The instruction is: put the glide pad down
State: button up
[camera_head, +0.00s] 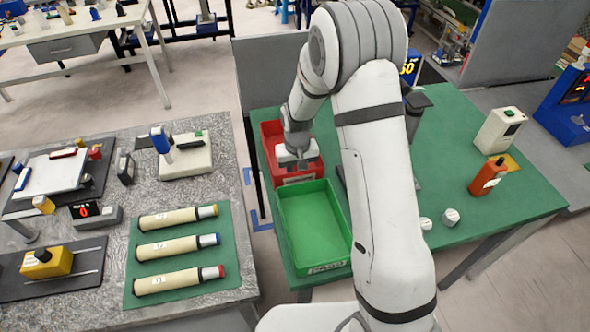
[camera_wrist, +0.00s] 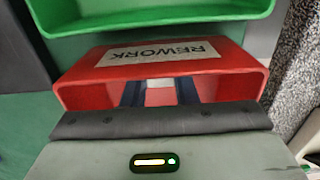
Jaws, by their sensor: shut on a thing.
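My gripper (camera_wrist: 160,97) points down over the red bin, with its two dark fingers reaching inside the bin's walls. It is shut on the glide pad (camera_wrist: 160,84), of which only a small pale patch shows between the fingers. In the head view my gripper (camera_head: 297,158) is over the red bin (camera_head: 269,133) and its fingertips are hidden. The red bin carries a white label reading REWORK, which also shows in the wrist view (camera_wrist: 160,53). I cannot tell whether the pad touches the bin's floor.
A green bin (camera_head: 312,222) stands directly in front of the red one on the green table (camera_head: 462,160). An orange bottle (camera_head: 487,177), a white device (camera_head: 499,130) and small white round pieces (camera_head: 450,217) are to the right. A speckled bench (camera_head: 125,150) stands left across a gap.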

jog(key=shift+f, duration=0.1)
jog(key=o, duration=1)
jog(key=shift+o, duration=0.2)
notch_tip(320, 180, up, 12)
jog(key=b, duration=0.2)
jog(key=s+d+r+m+t, duration=0.1)
jog(key=s+d+r, duration=0.3)
jog(key=s+r, duration=0.15)
jog(key=s+d+r+t, duration=0.1)
jog(key=s+d+r, duration=0.3)
jog(key=s+r, duration=0.15)
jog(key=s+d+r+m+t, duration=0.1)
jog(key=s+d, duration=0.2)
jog(key=s, duration=1.1)
jog(key=shift+d, duration=0.35)
